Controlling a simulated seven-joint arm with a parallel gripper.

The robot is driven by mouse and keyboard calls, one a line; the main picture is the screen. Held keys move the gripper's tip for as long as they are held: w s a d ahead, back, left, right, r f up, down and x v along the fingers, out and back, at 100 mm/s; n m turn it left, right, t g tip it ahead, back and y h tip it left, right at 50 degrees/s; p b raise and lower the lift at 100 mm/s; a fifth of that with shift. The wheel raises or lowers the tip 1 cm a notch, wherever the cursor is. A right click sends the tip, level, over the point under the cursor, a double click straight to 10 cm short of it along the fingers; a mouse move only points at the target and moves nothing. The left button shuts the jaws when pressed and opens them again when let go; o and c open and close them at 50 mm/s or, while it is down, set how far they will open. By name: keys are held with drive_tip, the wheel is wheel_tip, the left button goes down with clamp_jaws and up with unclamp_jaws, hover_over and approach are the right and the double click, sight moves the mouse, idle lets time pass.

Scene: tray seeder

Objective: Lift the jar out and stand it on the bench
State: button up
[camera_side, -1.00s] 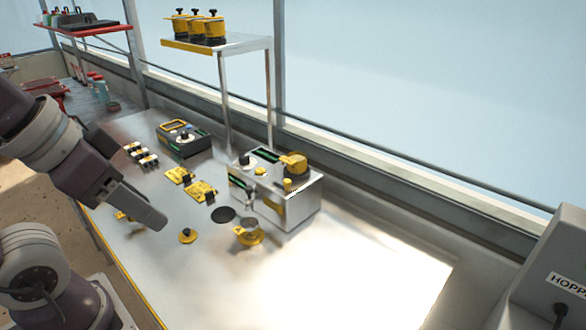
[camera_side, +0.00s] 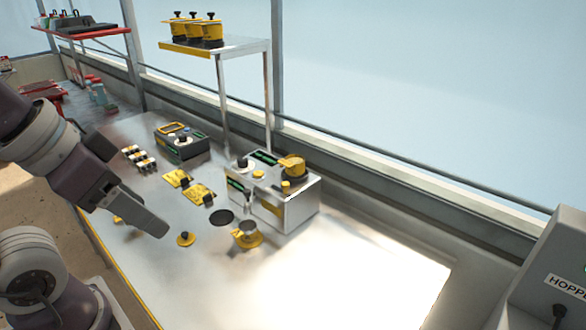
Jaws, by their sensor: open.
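A yellow-topped vessel (camera_side: 292,163), which looks like the jar, sits in the top of a silver box-shaped machine (camera_side: 298,208) on the bench (camera_side: 340,262). Its lower part is hidden inside the machine. My gripper (camera_side: 160,231) is over the left part of the bench, pointing down and to the right, well apart from the machine. It is open, and I see nothing held in it, though the gap between its fingers is hard to make out from this side.
A grey cup on a yellow base (camera_side: 248,236), a dark disc (camera_side: 223,217) and a small yellow knob (camera_side: 186,238) lie before the machine. Yellow plates (camera_side: 200,194) and a dark control box (camera_side: 182,146) are farther back. A raised shelf (camera_side: 225,47) holds yellow pots. The bench's right front is clear.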

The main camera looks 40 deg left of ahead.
sight(295, 159)
drive_tip(key=shift+o, duration=0.7)
drive_tip(key=shift+w, duration=0.1)
drive_tip(key=w+a+f+m+t+y, duration=0.1)
drive_tip(key=w+a+t, duration=0.1)
drive_tip(key=w+a, duration=0.5)
drive_tip(key=w+a+f+t+y, duration=0.1)
drive_tip(key=w+a, duration=0.2)
drive_tip(key=w, duration=0.9)
drive_tip(key=w+a+m+t, duration=0.1)
drive_tip(key=w+a+t, duration=0.1)
drive_tip(key=w+a, duration=0.5)
drive_tip(key=w+d+f+m+t+h, duration=0.2)
drive_tip(key=w+f+h, duration=0.4)
drive_tip(key=w+f, duration=0.3)
drive_tip(key=x, duration=0.7)
drive_tip(key=f+x, duration=0.1)
drive_tip(key=x, duration=0.3)
drive_tip(key=shift+s+d, duration=0.2)
drive_tip(key=c, duration=1.5)
